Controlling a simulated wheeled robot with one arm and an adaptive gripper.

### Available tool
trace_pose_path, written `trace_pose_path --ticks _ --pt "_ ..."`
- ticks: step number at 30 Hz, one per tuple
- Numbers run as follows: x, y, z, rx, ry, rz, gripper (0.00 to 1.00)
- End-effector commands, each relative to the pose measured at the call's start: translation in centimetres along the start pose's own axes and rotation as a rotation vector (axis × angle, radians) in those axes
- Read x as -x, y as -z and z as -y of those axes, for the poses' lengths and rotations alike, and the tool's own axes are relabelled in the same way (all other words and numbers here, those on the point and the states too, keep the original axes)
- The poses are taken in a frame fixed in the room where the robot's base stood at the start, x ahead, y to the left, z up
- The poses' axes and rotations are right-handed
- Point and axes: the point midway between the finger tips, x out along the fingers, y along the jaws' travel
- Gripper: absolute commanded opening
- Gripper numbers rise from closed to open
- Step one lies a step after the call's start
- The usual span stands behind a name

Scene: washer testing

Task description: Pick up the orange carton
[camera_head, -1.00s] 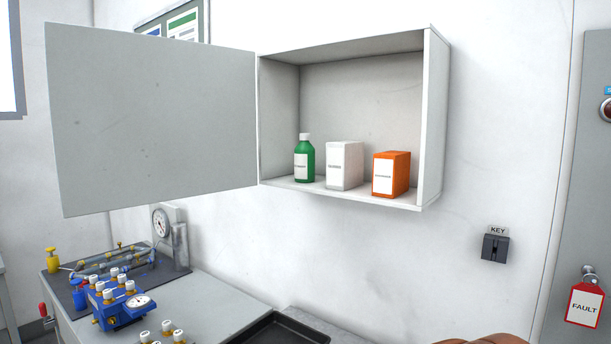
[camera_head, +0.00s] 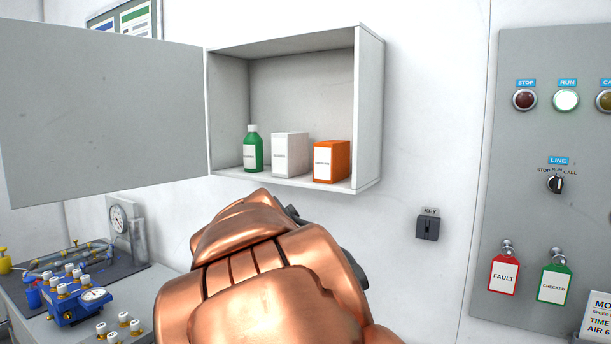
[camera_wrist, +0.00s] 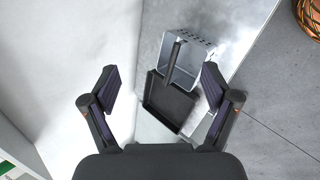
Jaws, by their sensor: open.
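The orange carton (camera_head: 332,160) stands upright with a white label at the right end of the open wall cabinet (camera_head: 369,110). To its left stand a white carton (camera_head: 291,155) and a green bottle (camera_head: 252,150). In the head view my copper-coloured arm rises in front of and below the cabinet, and it hides most of my gripper. In the wrist view my gripper (camera_wrist: 155,95) is open with its two fingers apart and nothing between them. The wrist view does not show the carton.
The cabinet door (camera_head: 100,110) is swung open to the left. Below left is a bench with a blue valve block (camera_head: 72,305). A key switch (camera_head: 428,226) and a control panel (camera_head: 520,200) are at right. The wrist view shows a black tray (camera_wrist: 170,103) and a grey perforated bin (camera_wrist: 190,62).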

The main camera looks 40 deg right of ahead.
Motion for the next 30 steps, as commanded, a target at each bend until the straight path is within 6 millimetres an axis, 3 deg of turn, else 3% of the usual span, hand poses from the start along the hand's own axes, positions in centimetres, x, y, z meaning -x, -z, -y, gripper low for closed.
trace_pose_path --ticks 1,6,9,12,18,30 --pt "0.1 -0.4 -3.7 0.071 -0.082 0.036 0.86" --pt "1.9 -0.8 -15.0 0.414 -0.329 0.208 0.86" --pt "3.5 -0.2 -20.7 0.639 -0.441 0.341 0.86" --pt "4.6 0.8 -25.1 0.848 -0.512 0.473 0.86" --pt "6.0 2.6 -29.9 1.133 -0.572 0.663 0.86" --pt "5.2 3.1 -32.9 1.247 -0.582 0.74 0.86"
